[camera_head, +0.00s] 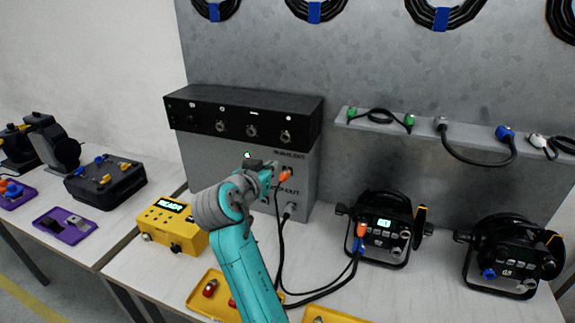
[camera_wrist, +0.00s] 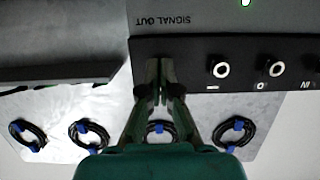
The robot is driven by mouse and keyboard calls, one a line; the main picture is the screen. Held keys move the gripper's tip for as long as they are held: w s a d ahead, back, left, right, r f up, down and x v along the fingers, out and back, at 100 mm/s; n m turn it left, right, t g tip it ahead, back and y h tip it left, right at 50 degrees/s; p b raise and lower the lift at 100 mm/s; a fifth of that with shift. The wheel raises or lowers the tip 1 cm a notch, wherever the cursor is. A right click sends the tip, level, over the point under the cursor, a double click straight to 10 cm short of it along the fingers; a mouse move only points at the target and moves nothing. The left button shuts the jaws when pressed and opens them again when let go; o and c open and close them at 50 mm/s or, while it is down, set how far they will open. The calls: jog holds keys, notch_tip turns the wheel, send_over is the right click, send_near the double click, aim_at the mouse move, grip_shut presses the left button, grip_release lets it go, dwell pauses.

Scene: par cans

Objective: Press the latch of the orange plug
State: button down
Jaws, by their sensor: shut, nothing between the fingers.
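An orange plug (camera_head: 285,176) sits at the front of the grey rack box (camera_head: 300,160), in the socket area below its black top panel. My gripper (camera_head: 272,167) is right beside this plug, at its upper left, and partly covers the area around it. I cannot tell whether the fingers touch it. In the wrist view my gripper (camera_wrist: 158,78) is shut with nothing in it, its tips near upside-down "SIGNAL OUT" lettering. The orange plug and its latch cannot be made out there. Another orange plug (camera_head: 361,231) is on the front of a black par can (camera_head: 382,226).
A yellow box (camera_head: 172,226) reading "READY" stands left of my arm. A second par can (camera_head: 510,256) is at the right. Black cables (camera_head: 318,291) loop across the bench. A shelf (camera_head: 385,124) with green and blue connectors is on the right wall.

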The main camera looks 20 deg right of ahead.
send_over(285, 171)
jog(key=s, duration=0.2)
jog(key=shift+a+f, duration=0.15)
jog(key=shift+f, duration=0.45)
jog(key=shift+a+f, duration=0.15)
jog(key=shift+f, duration=0.45)
notch_tip(285, 171, down, 2)
jog(key=shift+a+f, duration=0.1)
jog(key=shift+f, duration=0.9)
